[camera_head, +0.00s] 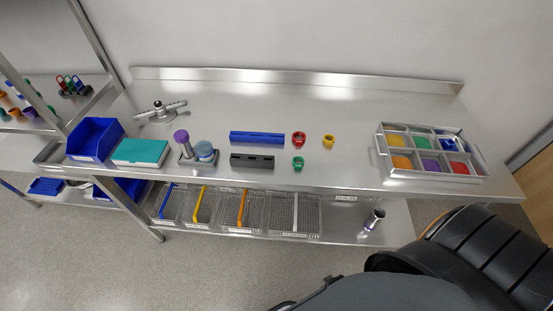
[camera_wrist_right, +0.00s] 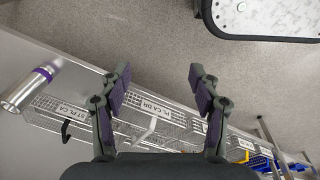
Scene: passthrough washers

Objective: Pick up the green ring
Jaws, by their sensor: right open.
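The green ring (camera_head: 298,163) lies on the steel table in the head view, near the front edge. It is just right of the dark grey block and below a red ring (camera_head: 299,139). A yellow ring (camera_head: 329,140) lies further right. In the right wrist view, my right gripper (camera_wrist_right: 158,80) is open and empty, its purple-padded fingers well apart over the floor and lower shelf. The green ring does not show in that view. My left gripper is not in view.
The steel table (camera_head: 345,105) has free room behind the rings. A blue block (camera_head: 257,138) and a dark grey block (camera_head: 252,161) lie left of them. A compartment tray (camera_head: 383,152) stands right. Wire baskets (camera_head: 295,214) and a metal cylinder (camera_head: 374,219) are on the lower shelf.

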